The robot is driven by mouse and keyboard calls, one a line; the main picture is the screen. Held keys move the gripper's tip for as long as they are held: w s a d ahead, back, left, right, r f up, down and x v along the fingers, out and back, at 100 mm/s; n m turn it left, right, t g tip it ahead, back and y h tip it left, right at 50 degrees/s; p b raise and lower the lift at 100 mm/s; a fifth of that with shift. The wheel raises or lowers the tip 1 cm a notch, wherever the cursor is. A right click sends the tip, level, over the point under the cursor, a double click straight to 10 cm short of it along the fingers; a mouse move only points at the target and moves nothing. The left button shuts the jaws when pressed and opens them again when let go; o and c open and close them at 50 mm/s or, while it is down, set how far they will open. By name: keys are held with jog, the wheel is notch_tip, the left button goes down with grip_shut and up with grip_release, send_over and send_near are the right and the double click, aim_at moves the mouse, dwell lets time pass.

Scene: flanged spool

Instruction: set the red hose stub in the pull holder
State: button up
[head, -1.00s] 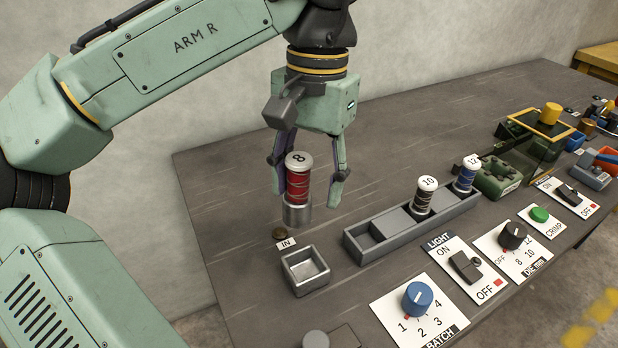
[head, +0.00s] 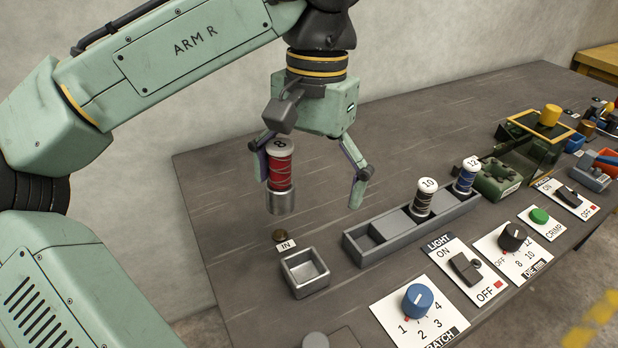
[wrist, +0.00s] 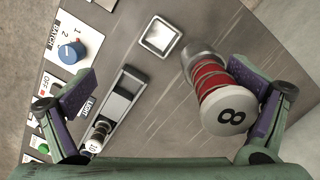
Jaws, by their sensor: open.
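The red hose stub (head: 280,170) has a white cap marked 8 and stands nearly upright, its lower end at a grey metal cylinder (head: 281,203). I cannot tell whether this cylinder is part of the stub or the pull holder, or whether it rests on the bench. My gripper (head: 309,183) is open around the stub's upper part. The stub is close against the left finger, with a wide gap to the right finger. In the wrist view, the stub (wrist: 210,83) is beside the right-hand finger of my gripper (wrist: 170,92), which hides part of its side.
A grey tray (head: 369,253) holds stubs marked 10 (head: 424,197) and 12 (head: 467,177). Switch plates line the front edge. The bench behind is clear.

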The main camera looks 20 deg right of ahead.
grip_shut()
dwell(1.2)
dwell(0.3)
